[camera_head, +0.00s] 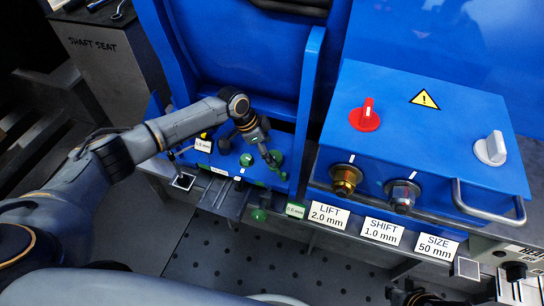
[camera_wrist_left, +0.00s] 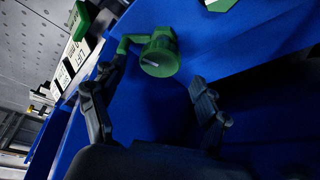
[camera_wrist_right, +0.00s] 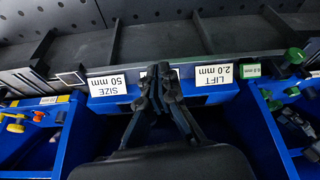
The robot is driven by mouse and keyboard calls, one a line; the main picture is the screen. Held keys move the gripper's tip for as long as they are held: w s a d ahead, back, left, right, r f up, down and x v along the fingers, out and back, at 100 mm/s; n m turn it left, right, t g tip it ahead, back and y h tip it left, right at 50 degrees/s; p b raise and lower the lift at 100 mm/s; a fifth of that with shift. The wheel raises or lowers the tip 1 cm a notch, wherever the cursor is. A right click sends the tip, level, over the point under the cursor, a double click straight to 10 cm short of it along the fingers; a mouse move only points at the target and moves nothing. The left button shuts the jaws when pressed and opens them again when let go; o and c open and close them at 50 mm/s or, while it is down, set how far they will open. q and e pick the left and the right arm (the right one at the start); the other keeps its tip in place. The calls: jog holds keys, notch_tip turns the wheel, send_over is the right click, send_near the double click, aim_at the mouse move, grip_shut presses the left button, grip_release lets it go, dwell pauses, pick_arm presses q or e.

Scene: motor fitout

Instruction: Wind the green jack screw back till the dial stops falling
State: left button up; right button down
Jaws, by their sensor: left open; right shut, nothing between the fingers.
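A green round knob (camera_wrist_left: 160,55) with a pale line on its face and a green side arm shows in the left wrist view. In the head view, a green knob (camera_head: 277,157) shows just beside my left gripper (camera_head: 266,153). My left gripper is open, with a finger on each side below the knob in the left wrist view (camera_wrist_left: 160,80). Whether it touches the knob I cannot tell. Other green knobs (camera_head: 246,160) (camera_head: 259,215) are near. My right gripper (camera_wrist_right: 157,78) is shut and empty, in front of the labels. I cannot make out a dial reading.
A blue box (camera_head: 440,130) carries a red knob (camera_head: 365,116), a grey knob (camera_head: 491,149), a brass fitting (camera_head: 346,179) and a metal handle. Labels LIFT (camera_head: 327,214), SHIFT (camera_head: 382,230) and SIZE (camera_head: 437,247) line the rail.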

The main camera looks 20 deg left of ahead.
pick_arm(q)
jog(key=shift+x, duration=1.45)
pick_arm(e)
jog(key=shift+w+a+r+t+y, duration=0.1)
jog(key=shift+w+a+r+t, duration=0.15)
jog(key=shift+w+t, duration=0.4)
jog(key=shift+w+a+r+t+y, duration=0.1)
jog(key=shift+w+a+r+t, duration=0.15)
jog(key=shift+w, duration=0.65)
jog(key=shift+w+a+r+t+y, duration=0.15)
jog(key=shift+w+a+t, duration=0.2)
jog(key=shift+w, duration=0.45)
jog(key=shift+d, duration=0.1)
